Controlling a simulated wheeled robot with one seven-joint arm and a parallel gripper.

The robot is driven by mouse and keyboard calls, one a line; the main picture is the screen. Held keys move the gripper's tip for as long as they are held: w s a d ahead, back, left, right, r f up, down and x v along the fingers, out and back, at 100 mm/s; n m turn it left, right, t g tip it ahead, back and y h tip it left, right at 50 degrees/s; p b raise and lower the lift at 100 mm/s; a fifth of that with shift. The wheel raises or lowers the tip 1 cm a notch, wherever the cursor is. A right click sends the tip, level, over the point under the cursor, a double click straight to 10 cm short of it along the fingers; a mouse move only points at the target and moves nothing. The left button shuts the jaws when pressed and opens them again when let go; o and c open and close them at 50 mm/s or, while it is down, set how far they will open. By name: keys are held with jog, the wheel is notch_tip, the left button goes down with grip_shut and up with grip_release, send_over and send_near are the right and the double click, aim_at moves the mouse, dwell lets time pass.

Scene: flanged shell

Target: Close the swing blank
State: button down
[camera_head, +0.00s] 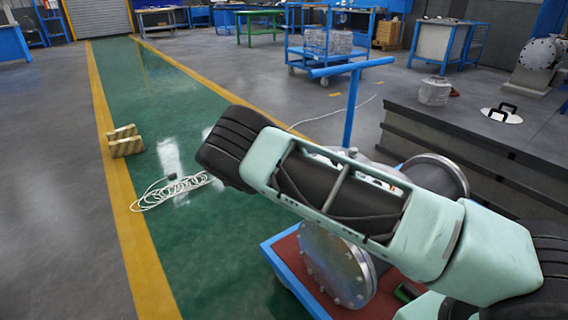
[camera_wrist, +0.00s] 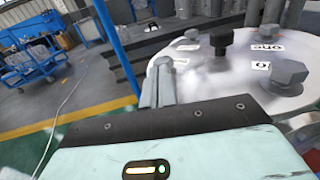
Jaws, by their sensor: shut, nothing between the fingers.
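The flanged shell (camera_head: 335,265) is grey metal and sits on a blue cart with a red top. Its bolted round face shows at the lower middle of the head view. A second round rim (camera_head: 452,172) shows behind my arm at the right. My arm covers much of the shell, and I cannot tell which disc is the swing blank. In the wrist view a round metal plate (camera_wrist: 205,75) carries dark and grey knobs and black-and-white labels. My gripper (camera_wrist: 161,75) is shut and empty, its fingers at the plate's left edge; whether they touch it is unclear. The head view hides it.
The cart (camera_head: 283,272) has a blue upright post with a crossbar (camera_head: 350,67) behind the shell. A dark stepped platform (camera_head: 470,125) stands at the right. A white cable coil (camera_head: 170,190) and wooden blocks (camera_head: 125,141) lie on the floor left. The green lane is otherwise clear.

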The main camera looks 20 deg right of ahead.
aim_at(341, 153)
jog(key=d+m+g, duration=0.1)
jog(key=d+g, duration=0.1)
jog(key=d+m+g, duration=0.1)
jog(key=d+g, duration=0.1)
jog(key=d, duration=0.1)
jog(key=s+d+m+g+b, duration=0.1)
jog(key=d+m+g, duration=0.1)
jog(key=shift+d+y, duration=0.15)
jog(key=shift+y, duration=0.25)
jog(key=s+d+m+g+y, duration=0.1)
jog(key=d, duration=0.1)
jog(key=s+d+m+g, duration=0.1)
jog(key=s+d+g, duration=0.1)
jog(key=d, duration=0.1)
jog(key=s+d+m+g+y, duration=0.1)
jog(key=s+d+g, duration=0.1)
jog(key=d, duration=0.1)
jog(key=shift+m+y, duration=0.3)
jog(key=shift+s+d+m+g+y, duration=0.7)
jog(key=shift+s+g, duration=0.1)
jog(key=shift+g, duration=0.1)
jog(key=shift+s, duration=0.1)
jog(key=v, duration=0.5)
jog(key=shift+f, duration=0.1)
jog(key=shift+w+a+f+b, duration=0.15)
jog(key=shift+w+a+b, duration=0.2)
jog(key=shift+b, duration=0.75)
jog(key=shift+b+v, duration=0.95)
jog(key=shift+v, duration=0.15)
jog(key=shift+r, duration=0.25)
